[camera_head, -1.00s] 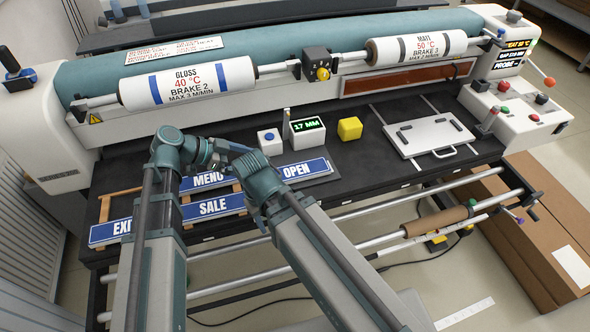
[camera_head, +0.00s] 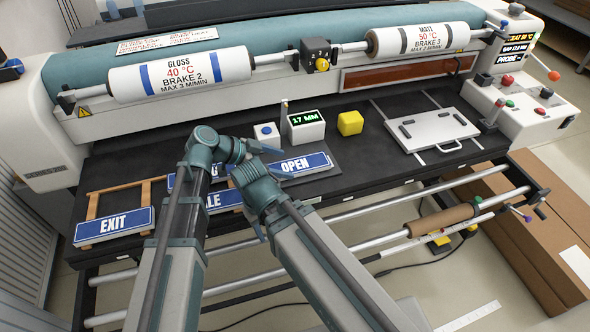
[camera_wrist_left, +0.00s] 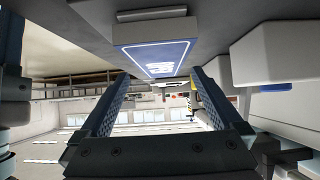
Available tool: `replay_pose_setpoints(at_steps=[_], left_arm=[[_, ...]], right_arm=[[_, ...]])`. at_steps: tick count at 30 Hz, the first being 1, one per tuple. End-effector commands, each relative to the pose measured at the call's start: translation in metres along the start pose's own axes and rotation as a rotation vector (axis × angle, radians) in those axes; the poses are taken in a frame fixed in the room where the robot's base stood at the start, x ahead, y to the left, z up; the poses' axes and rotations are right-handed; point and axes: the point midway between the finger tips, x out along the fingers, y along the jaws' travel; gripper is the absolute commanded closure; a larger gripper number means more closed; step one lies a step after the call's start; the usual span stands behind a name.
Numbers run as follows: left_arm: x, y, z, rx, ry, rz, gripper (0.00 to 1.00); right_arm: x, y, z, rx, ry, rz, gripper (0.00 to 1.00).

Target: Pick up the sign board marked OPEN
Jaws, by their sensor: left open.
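A blue board with white lettering (camera_wrist_left: 158,58) shows just beyond the fingertips there, too foreshortened to read. Whether my right gripper shows among the arm parts is unclear.
The EXIT board (camera_head: 114,224) and a partly covered SALE board (camera_head: 226,197) lie to the left on wooden strips. Behind OPEN stand a blue-button box (camera_head: 266,134), a 17 MM display (camera_head: 306,126) and a yellow cube (camera_head: 350,123). A white plate (camera_head: 432,131) lies farther right.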

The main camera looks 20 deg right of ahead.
Motion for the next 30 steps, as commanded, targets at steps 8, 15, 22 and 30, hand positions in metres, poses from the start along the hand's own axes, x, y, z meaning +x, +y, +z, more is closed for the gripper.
replay_pose_setpoints(at_steps=[8, 15, 22, 30], left_arm=[[0.031, -0.001, 0.001, 0.000, 0.000, 0.001, 0.00], [0.030, -0.001, 0.000, 0.000, 0.000, 0.001, 0.16], [0.030, -0.001, 0.000, 0.000, 0.000, 0.001, 0.58], [0.029, -0.001, 0.000, 0.000, 0.000, 0.001, 0.93]], right_arm=[[0.018, -0.002, -0.001, 0.000, 0.000, 0.000, 0.50], [0.017, -0.002, -0.001, 0.000, 0.000, 0.000, 0.50], [0.017, -0.002, -0.001, 0.000, 0.000, 0.000, 0.50], [0.017, -0.002, -0.001, 0.000, 0.000, 0.000, 0.50]])
